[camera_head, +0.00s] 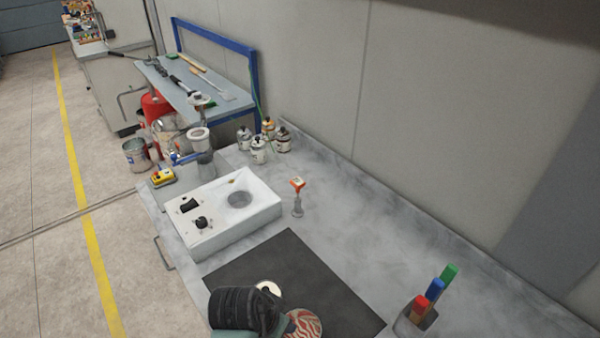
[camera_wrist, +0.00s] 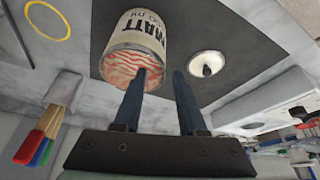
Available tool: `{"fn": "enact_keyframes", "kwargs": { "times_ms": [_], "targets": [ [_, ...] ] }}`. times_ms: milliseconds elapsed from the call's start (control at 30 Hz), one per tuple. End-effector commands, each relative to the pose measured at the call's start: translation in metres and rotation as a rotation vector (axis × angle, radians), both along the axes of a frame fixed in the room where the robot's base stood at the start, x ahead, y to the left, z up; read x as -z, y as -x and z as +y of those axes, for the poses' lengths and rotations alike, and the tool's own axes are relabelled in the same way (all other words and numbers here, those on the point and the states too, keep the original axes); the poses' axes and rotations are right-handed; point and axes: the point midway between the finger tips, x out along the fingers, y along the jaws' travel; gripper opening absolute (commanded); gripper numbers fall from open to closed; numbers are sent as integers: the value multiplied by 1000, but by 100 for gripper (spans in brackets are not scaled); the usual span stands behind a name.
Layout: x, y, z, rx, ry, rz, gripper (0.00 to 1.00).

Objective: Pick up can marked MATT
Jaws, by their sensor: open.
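The can marked MATT (camera_wrist: 138,42) has a pale label with dark letters and a red-and-white swirled end. It is at the upper middle of the wrist view. In the head view its swirled end (camera_head: 306,324) shows at the bottom edge, partly covered by my arm. My gripper (camera_wrist: 160,73) is open and empty. In the wrist view one finger overlaps the can's swirled end and the other finger is to the right of the can. I cannot tell whether a finger touches it. My fingertips are hidden in the head view.
A dark mat (camera_head: 290,262) lies on the grey bench. A white round piece with a dark knob (camera_wrist: 207,64) lies close to the can. A white machine (camera_head: 225,215), an orange-topped tool (camera_head: 297,186), several bottles (camera_head: 259,150) and a marker holder (camera_head: 405,325) stand around.

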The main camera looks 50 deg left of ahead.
Motion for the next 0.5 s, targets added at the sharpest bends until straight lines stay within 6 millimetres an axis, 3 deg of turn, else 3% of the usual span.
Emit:
{"fn": "enact_keyframes", "kwargs": {
  "times_ms": [300,500],
  "targets": [
    [29,-14,5,1,0,1,41],
    [32,-15,6,1,-2,-1,41]
  ]
}}
